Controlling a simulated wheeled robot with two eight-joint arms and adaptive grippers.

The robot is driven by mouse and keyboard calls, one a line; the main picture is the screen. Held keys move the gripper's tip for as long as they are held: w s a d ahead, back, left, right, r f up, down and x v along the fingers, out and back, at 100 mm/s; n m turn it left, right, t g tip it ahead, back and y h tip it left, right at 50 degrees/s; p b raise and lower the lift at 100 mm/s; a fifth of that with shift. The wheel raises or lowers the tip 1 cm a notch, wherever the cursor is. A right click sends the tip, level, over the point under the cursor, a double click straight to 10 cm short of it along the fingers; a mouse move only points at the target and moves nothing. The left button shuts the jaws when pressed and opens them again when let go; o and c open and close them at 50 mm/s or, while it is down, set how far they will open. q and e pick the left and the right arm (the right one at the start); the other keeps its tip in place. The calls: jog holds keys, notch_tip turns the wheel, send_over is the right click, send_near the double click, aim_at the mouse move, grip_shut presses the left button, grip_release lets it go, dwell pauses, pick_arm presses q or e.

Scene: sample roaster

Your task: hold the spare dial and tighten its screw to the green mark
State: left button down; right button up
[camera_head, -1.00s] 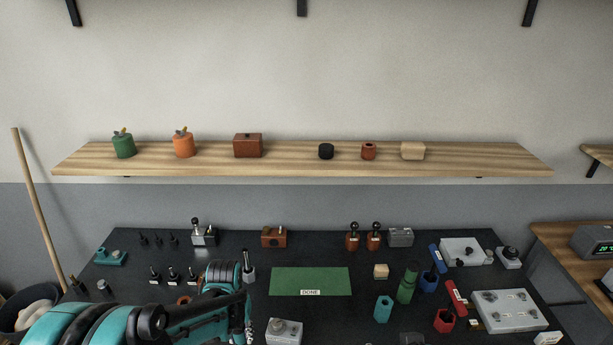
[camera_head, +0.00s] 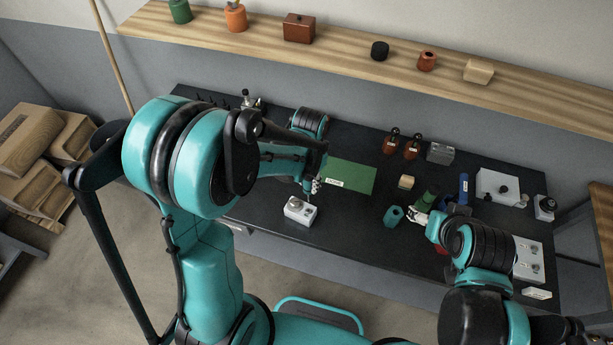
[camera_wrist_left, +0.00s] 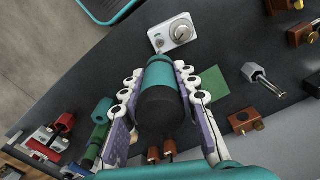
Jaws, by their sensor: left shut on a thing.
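The spare dial appears to be the pale grey box with a round silver knob (camera_head: 300,209), near the bench's front edge; it also shows in the left wrist view (camera_wrist_left: 173,33). My left gripper (camera_head: 313,186) is just behind and above it. In the left wrist view its fingers are closed around a thick black and teal cylindrical tool (camera_wrist_left: 163,98). The tool's tip is hidden, so I cannot tell whether it touches the dial.
A green DONE mat (camera_head: 352,177) lies behind the dial. A teal hexagonal holder (camera_head: 393,216) stands near my right gripper. Brown blocks with black knobs (camera_head: 412,147) stand at the back. A wooden shelf (camera_head: 340,50) runs above.

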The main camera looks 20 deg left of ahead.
pick_arm(q)
jog(key=shift+s, duration=0.1)
jog(key=shift+f+b, duration=0.4)
jog(key=shift+b, duration=0.2)
notch_tip(320, 180, down, 4)
jog(key=b, duration=0.4)
jog(key=shift+f, duration=0.1)
